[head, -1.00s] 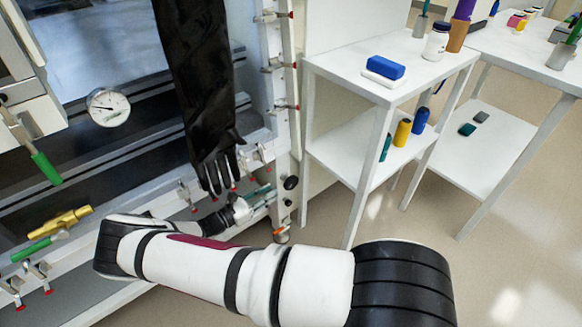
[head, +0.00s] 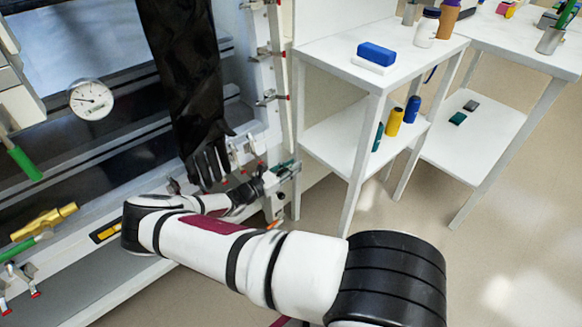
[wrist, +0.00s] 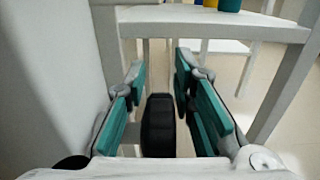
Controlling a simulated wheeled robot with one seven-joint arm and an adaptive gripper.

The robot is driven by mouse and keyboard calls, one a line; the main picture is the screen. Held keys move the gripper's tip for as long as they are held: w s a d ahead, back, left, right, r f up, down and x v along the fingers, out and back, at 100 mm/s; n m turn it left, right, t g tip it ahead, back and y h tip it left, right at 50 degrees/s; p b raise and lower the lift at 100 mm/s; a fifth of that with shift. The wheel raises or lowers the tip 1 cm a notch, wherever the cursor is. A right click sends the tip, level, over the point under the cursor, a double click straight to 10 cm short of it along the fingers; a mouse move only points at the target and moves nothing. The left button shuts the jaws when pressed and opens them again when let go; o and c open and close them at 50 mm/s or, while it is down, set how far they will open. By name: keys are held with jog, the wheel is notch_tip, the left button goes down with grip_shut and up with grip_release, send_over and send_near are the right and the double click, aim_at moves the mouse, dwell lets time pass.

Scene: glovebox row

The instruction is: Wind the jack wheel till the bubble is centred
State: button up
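My gripper (head: 283,172) is at the right end of the glovebox's front ledge in the head view, beside the frame post. In the wrist view my gripper (wrist: 160,78) is open, its teal-padded fingers spread. A black wheel-like part (wrist: 158,125), seen edge-on, lies between the fingers with a gap on each side; I take it for the jack wheel. In the head view the gripper largely hides that spot. A yellow and black level (head: 107,232) lies on the ledge left of my arm; its bubble is too small to read.
A black glove (head: 190,80) hangs just above my wrist. A white shelf table (head: 345,75) stands close right of the gripper, its leg near. Red-tipped clamps line the frame. A round gauge (head: 90,100) is at left. Floor at right is clear.

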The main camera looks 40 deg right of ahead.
jog(key=shift+d, duration=0.1)
grip_shut()
jog(key=shift+d+y+p, duration=0.1)
jog(key=shift+y+p, duration=0.2)
jog(key=shift+p, duration=0.15)
jog(key=shift+f+y+p, duration=0.25)
jog(key=shift+y+p, duration=0.25)
jog(key=shift+p, duration=0.15)
grip_release()
